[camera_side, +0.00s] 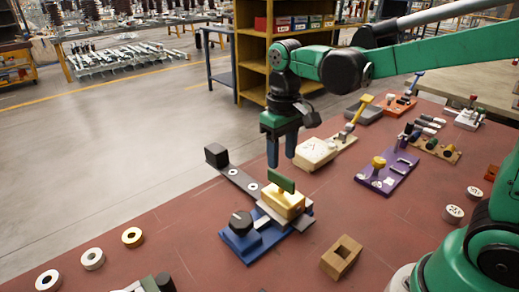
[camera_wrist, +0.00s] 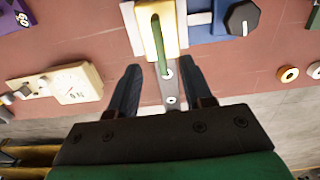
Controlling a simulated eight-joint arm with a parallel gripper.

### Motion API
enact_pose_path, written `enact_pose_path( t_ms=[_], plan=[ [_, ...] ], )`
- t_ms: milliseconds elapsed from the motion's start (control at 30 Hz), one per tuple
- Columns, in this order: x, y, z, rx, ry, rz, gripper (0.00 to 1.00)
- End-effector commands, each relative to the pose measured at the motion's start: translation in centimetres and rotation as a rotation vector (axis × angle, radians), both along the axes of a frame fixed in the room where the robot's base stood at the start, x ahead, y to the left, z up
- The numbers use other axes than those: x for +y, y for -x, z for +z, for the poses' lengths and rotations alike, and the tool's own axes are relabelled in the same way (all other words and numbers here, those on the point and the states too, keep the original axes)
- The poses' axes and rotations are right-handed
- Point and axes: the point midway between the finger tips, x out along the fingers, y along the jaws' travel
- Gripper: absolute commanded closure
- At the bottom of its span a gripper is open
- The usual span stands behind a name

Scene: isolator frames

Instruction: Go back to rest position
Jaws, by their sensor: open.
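My gripper (camera_side: 282,148) hangs from the green arm above the far edge of the red table (camera_side: 150,240). Its two dark blue fingers are apart with nothing held between them. In the wrist view my gripper (camera_wrist: 160,92) also shows open and empty. A yellow block with a green handle (camera_side: 281,182) stands on a blue base (camera_side: 250,240) just below and nearer than the fingers. In the wrist view the green handle (camera_wrist: 158,42) lies ahead of the fingertips, apart from them.
A dark bar with a black block (camera_side: 216,156) lies beside the blue base. A cream block (camera_side: 316,152) and purple plate (camera_side: 388,178) stand to the right. A wooden block (camera_side: 341,258) and several rings (camera_side: 132,237) lie on the table. Yellow shelves (camera_side: 252,60) stand behind.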

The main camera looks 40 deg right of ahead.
Motion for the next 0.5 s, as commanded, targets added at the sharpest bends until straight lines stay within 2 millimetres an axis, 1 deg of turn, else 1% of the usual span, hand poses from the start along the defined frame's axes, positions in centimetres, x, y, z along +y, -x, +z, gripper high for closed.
enact_pose_path(
  t_ms=[167,333,500],
  plan=[
    [-0.2,0.9,0.5,-0.076,-0.002,-0.003,0.55],
    [-0.7,2.9,1.3,-0.272,-0.006,-0.01,0.55],
    [-1.0,4.6,1.2,-0.473,-0.007,-0.016,0.55]
  ],
)
